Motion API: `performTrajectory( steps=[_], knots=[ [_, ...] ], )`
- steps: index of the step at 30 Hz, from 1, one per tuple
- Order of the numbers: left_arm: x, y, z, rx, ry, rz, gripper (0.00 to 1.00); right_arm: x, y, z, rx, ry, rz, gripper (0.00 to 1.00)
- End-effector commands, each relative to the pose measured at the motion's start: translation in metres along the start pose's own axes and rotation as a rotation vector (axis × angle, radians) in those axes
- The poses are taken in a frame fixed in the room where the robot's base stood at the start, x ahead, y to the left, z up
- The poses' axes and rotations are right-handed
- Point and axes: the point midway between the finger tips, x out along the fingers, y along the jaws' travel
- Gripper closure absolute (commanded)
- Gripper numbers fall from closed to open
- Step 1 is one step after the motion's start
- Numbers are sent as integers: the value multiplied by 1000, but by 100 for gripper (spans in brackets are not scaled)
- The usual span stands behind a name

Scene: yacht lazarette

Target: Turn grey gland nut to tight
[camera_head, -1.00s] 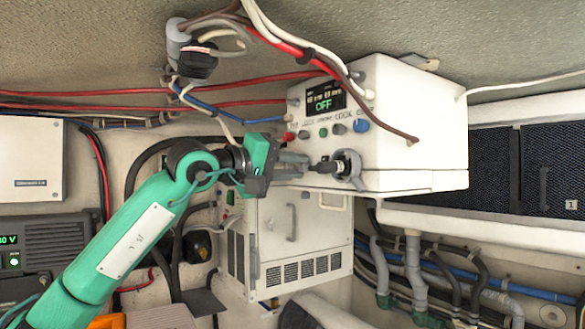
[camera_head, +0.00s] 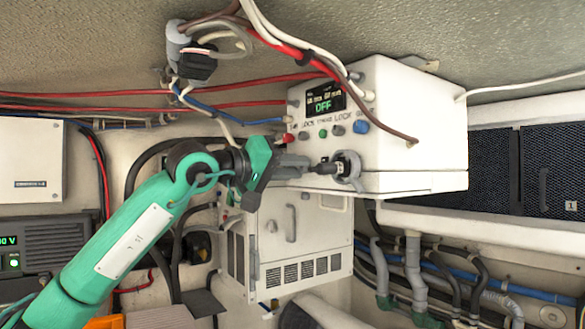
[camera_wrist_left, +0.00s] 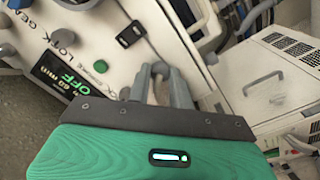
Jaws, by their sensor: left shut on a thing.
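The fingers hide part of the nut, and I cannot read any tightness mark. My right gripper is not in view.
The box's display (camera_head: 325,101) reads OFF, with a row of coloured knobs (camera_head: 323,133) below it, just above my fingers. Red and white cables (camera_head: 290,45) hang above. A white vented cabinet (camera_head: 300,245) stands below. Black mesh panels (camera_head: 550,170) are at right.

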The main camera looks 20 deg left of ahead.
Motion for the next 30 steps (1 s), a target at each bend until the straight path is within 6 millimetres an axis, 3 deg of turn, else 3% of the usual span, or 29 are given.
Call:
performTrajectory(
  steps=[2,3,6,17,20,30],
  knots=[
    [1,-2,3,0,-7,-4,100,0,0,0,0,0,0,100],
    [1,-2,3,0,-7,-5,73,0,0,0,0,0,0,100],
    [1,-2,3,-1,-6,-4,57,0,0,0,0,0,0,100],
    [-5,-2,2,0,-1,-2,57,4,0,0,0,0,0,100],
    [-19,-3,3,0,0,-1,57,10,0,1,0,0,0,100],
    [-95,-4,3,0,0,-3,57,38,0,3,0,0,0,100]
  ],
)
